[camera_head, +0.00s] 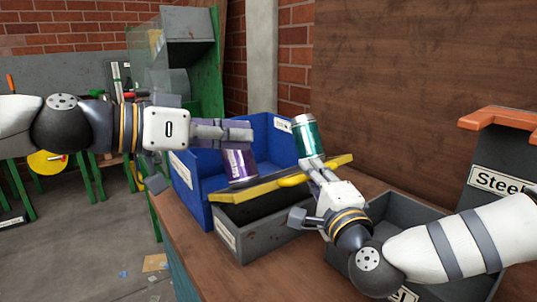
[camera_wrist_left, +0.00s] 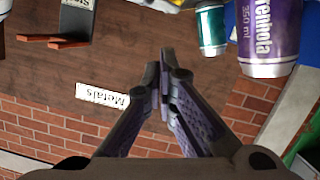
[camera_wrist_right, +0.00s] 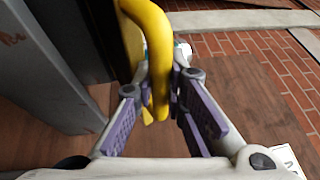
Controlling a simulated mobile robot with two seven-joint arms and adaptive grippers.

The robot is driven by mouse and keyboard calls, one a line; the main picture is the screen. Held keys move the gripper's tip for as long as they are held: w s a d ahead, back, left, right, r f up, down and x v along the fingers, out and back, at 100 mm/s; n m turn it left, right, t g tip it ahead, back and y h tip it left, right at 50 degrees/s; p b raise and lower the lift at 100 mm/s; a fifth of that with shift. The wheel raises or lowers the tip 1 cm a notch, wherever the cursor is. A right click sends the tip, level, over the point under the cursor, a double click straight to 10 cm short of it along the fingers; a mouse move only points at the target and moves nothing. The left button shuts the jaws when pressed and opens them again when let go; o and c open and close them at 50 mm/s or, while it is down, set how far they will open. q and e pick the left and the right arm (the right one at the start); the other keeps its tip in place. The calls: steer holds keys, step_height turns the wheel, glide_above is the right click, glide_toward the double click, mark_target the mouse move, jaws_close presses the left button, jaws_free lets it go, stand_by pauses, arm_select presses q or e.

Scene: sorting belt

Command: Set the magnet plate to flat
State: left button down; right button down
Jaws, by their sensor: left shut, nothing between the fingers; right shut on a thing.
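The magnet plate (camera_head: 248,193) has a yellow edge and lies across the top of a grey bin (camera_head: 262,228); its edge slopes upward to the right in the head view. My right gripper (camera_head: 310,167) is shut on its yellow handle (camera_wrist_right: 157,55). A purple can (camera_head: 238,166) and a teal can (camera_head: 306,135) stand leaning at the plate's far side; whether they touch it I cannot tell. My left gripper (camera_head: 251,134) is shut and empty, just above the purple can. The left wrist view also shows the purple can (camera_wrist_left: 268,38) and the teal can (camera_wrist_left: 210,28).
A blue bin (camera_head: 192,195) stands behind and left of the plate. A grey tray (camera_head: 393,212) lies under my right arm. A grey bin labelled Steel (camera_head: 487,160) with an orange handle stands at the right. A wooden wall (camera_head: 420,70) closes the back.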

steer(key=shift+r, duration=0.1)
steer(key=shift+d, duration=0.1)
arm_select(q)
steer(key=w+d+f, duration=0.4)
steer(key=d+f, duration=0.2)
steer(key=d, duration=0.2)
steer(key=shift+f, duration=0.15)
steer(key=shift+d, duration=0.1)
